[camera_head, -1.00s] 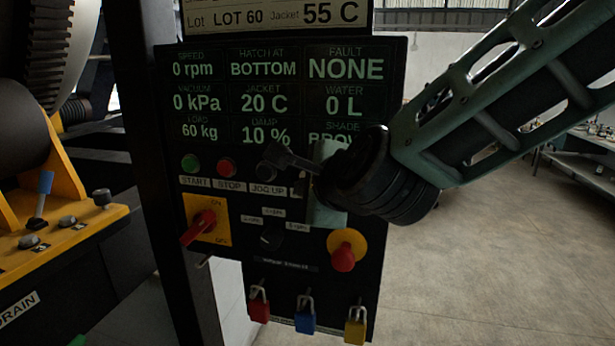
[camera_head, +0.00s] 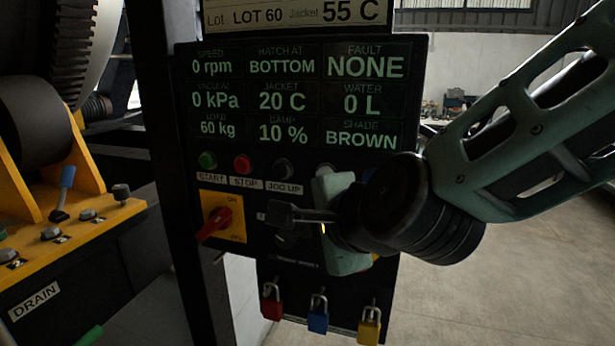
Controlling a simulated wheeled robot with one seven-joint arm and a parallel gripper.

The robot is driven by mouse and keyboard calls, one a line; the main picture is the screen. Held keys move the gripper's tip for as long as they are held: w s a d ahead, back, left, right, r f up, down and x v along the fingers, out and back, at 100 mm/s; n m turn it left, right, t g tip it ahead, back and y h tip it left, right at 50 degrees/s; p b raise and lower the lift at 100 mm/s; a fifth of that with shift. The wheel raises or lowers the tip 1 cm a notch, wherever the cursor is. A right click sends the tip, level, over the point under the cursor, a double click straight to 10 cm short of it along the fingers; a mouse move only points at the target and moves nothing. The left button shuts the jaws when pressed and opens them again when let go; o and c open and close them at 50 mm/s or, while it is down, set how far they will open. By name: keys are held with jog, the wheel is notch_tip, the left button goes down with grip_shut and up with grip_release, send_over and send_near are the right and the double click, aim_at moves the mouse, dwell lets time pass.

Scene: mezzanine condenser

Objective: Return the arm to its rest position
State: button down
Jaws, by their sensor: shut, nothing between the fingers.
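My green arm reaches in from the right edge. My gripper (camera_head: 268,214) is dark and shut, with nothing in it. It points left in front of the control panel (camera_head: 190,110), below the buttons and right of the red rotary switch (camera_head: 217,220). I cannot tell whether it touches the panel. A pale green part of my wrist and the black wrist rings hide the panel's lower right, including most of the yellow-backed red knob seen earlier.
A green button (camera_head: 208,160) and a red button (camera_head: 242,163) sit above the gripper. Red (camera_head: 272,303), blue (camera_head: 318,316) and yellow (camera_head: 369,327) padlocks hang below. A yellow machine (camera_head: 90,235) with levers stands left. Open floor (camera_head: 500,300) lies right.

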jog(key=s+d+f+n+g+b, duration=0.2)
jog(key=s+f+n+g, duration=0.1)
jog(key=s+f+n, duration=0.35)
jog(key=s+d+f+n+g+b, duration=0.2)
jog(key=s+f+n+g+b, duration=0.1)
jog(key=s+f+n+g, duration=0.25)
jog(key=s+d+f+n+g+h+b, duration=0.2)
jog(key=s+d+f+n+h, duration=0.3)
jog(key=s+d+f+n, duration=0.2)
jog(key=shift+d+f+n, duration=0.2)
jog(key=shift+d+n, duration=0.75)
jog(key=shift+n, duration=0.15)
jog(key=c, duration=2.1)
grip_release()
jog(key=shift+c, duration=0.2)
